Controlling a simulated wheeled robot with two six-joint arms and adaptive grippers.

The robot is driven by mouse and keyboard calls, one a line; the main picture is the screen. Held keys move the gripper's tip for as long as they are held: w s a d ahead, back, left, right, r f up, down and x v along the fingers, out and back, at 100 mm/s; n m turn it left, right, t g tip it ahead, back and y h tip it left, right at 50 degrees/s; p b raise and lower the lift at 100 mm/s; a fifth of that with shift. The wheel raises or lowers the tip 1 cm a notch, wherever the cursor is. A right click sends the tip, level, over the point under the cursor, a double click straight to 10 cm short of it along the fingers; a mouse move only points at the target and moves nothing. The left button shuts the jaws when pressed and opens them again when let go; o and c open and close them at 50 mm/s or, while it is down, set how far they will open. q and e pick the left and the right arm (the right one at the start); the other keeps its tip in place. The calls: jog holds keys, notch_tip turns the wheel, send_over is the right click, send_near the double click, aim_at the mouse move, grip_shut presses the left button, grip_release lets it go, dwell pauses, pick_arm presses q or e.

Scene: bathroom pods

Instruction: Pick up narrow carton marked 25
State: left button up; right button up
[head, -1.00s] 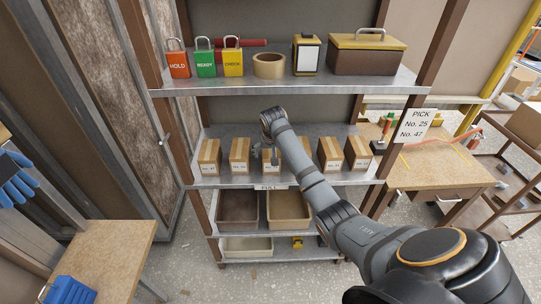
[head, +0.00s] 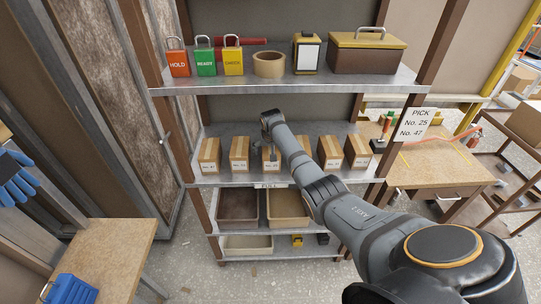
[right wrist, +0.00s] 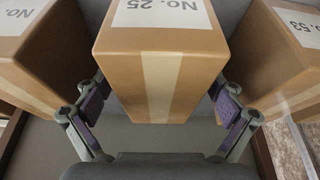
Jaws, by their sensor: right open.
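The narrow carton marked No. 25 (right wrist: 165,60) is brown with a pale tape strip and a white label. In the right wrist view it stands between the two fingers of my right gripper (right wrist: 160,112), which is open with a purple-padded finger on each side. I cannot tell if the pads touch it. In the head view this carton (head: 270,163) stands in the row on the middle shelf, partly hidden by my right gripper (head: 270,150). My left gripper is not in view.
Similar cartons stand close on both sides, one marked 53 (right wrist: 285,55) and another (right wrist: 30,50). The metal shelf (head: 225,180) has padlocks and a tape roll (head: 269,65) above, bins (head: 289,207) below. A sign (head: 411,124) reads "PICK No. 25 No. 47".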

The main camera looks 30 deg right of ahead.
jog(key=shift+f, duration=0.25)
dwell(0.5)
jog(key=shift+c, duration=0.2)
jog(key=c, duration=1.6)
jog(key=shift+r, duration=0.15)
jog(key=shift+r, duration=0.25)
jog(key=b+v, duration=0.1)
jog(key=v, duration=0.2)
jog(key=shift+w+d+r, duration=0.15)
jog(key=s+a+b, duration=0.1)
jog(key=s+a, duration=0.3)
jog(key=s, duration=0.3)
jog(key=s+a, duration=0.4)
jog(key=s, duration=0.4)
jog(key=shift+a+b, duration=0.35)
